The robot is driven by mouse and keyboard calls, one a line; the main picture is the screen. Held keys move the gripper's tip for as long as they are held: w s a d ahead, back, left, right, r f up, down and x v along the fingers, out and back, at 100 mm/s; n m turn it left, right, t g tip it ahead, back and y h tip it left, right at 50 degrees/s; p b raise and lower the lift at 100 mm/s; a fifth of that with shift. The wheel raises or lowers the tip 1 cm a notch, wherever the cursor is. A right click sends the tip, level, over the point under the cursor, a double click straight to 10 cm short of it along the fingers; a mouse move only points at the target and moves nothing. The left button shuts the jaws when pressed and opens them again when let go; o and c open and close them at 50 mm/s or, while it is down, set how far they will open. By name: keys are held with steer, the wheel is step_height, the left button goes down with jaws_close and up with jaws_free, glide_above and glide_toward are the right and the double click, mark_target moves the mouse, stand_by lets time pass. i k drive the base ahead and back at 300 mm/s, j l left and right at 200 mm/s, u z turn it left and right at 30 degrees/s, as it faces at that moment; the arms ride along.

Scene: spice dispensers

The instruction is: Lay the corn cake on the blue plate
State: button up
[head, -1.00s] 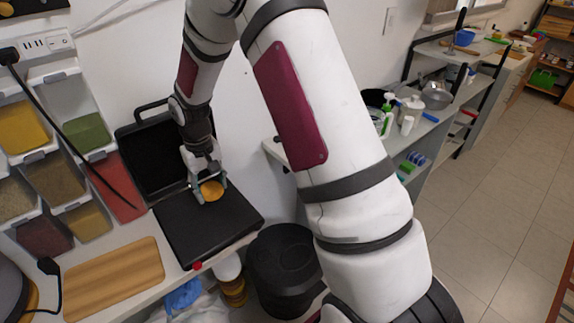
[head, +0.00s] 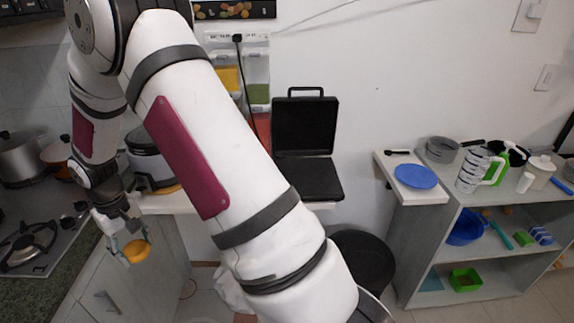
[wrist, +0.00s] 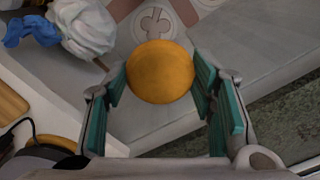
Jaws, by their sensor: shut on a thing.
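The corn cake (head: 136,251) is a round, flat, orange-yellow disc. My gripper (head: 126,254) is shut on it at the left of the head view, in the air in front of the cabinet. In the wrist view the corn cake (wrist: 160,72) sits between the two green-padded fingers of my gripper (wrist: 160,85). The blue plate (head: 416,176) lies on the white shelf top at the right of the head view, far from my gripper, with nothing on it.
An open black grill (head: 308,178) stands on the counter behind my arm. A stove (head: 35,240) is at the left. A black bin (head: 362,262) stands below the grill.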

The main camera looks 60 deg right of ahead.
mark_target(415, 175)
steer(key=k+l+u, duration=0.15)
steer(key=u, duration=0.3)
steer(key=k+u, duration=0.25)
steer(key=u, duration=0.2)
steer(key=k+u, duration=0.25)
steer(key=u, duration=0.2)
steer(key=k+u, duration=0.2)
steer(key=u, duration=0.25)
steer(key=k+u, duration=0.2)
steer(key=u, duration=0.25)
steer(key=k+u, duration=0.2)
steer(key=u, duration=0.3)
steer(key=k+z, duration=0.15)
steer(key=z, duration=0.45)
steer(key=k+l+z, duration=0.1)
steer(key=z, duration=0.8)
steer(key=l+z, duration=0.15)
steer(key=z, duration=0.3)
steer(key=l+z, duration=0.1)
steer(key=z, duration=0.8)
steer(key=l+z, duration=0.15)
steer(key=z, duration=0.3)
